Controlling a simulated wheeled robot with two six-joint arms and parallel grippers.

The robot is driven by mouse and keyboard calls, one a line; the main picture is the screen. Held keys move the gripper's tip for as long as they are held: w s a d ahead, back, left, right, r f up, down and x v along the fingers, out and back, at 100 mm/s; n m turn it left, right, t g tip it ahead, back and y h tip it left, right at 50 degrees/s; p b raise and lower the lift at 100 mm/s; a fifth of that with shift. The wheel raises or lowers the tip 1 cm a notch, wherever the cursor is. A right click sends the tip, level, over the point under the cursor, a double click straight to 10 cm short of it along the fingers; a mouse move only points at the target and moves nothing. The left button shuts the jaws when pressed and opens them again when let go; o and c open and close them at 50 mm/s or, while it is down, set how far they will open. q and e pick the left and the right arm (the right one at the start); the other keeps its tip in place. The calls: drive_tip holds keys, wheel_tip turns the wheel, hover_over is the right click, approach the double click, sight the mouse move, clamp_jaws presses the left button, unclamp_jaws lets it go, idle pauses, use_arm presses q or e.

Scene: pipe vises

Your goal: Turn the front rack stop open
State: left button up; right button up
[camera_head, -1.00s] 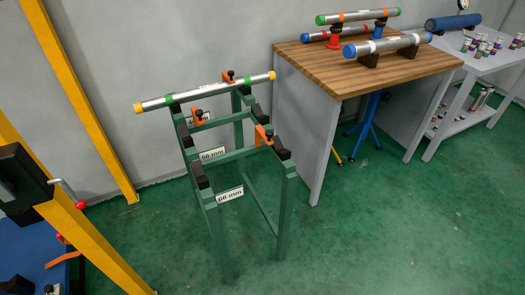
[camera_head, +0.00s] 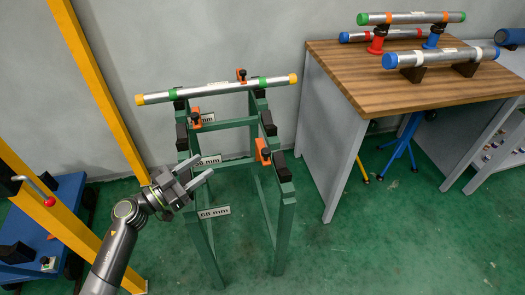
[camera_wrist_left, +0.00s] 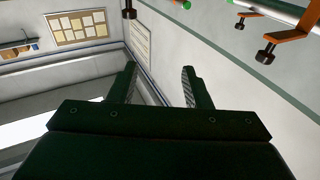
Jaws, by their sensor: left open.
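The green rack (camera_head: 283,215) stands by the wall, with black pads on its rails. An orange stop with a black knob (camera_head: 262,151) sits on the right side of its front level. Another orange stop (camera_head: 195,119) is at the middle level, and one (camera_head: 241,75) is at the back by the pipe. Whether the front stop is turned open or across is hard to tell. My left gripper (camera_head: 206,164) is open and empty, at the rack's left side, apart from the front stop. Its fingers also show in the left wrist view (camera_wrist_left: 159,72), with an orange stop (camera_wrist_left: 282,36) at upper right.
A silver pipe (camera_head: 217,91) with green bands and orange ends lies on the rack's back level. A wooden-topped workbench (camera_head: 400,95) with pipes on stands is to the right. A yellow post (camera_head: 62,225) is at left. Green floor in front of the rack is clear.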

use_arm(q)
drive_tip(key=d+m+g+h, duration=0.1)
drive_tip(key=d+m+g, duration=0.1)
drive_tip(key=g, duration=0.2)
approach(266, 150)
drive_tip(key=x, duration=1)
drive_tip(key=shift+s+f, duration=0.1)
drive_tip(key=shift+c, duration=0.2)
clamp_jaws()
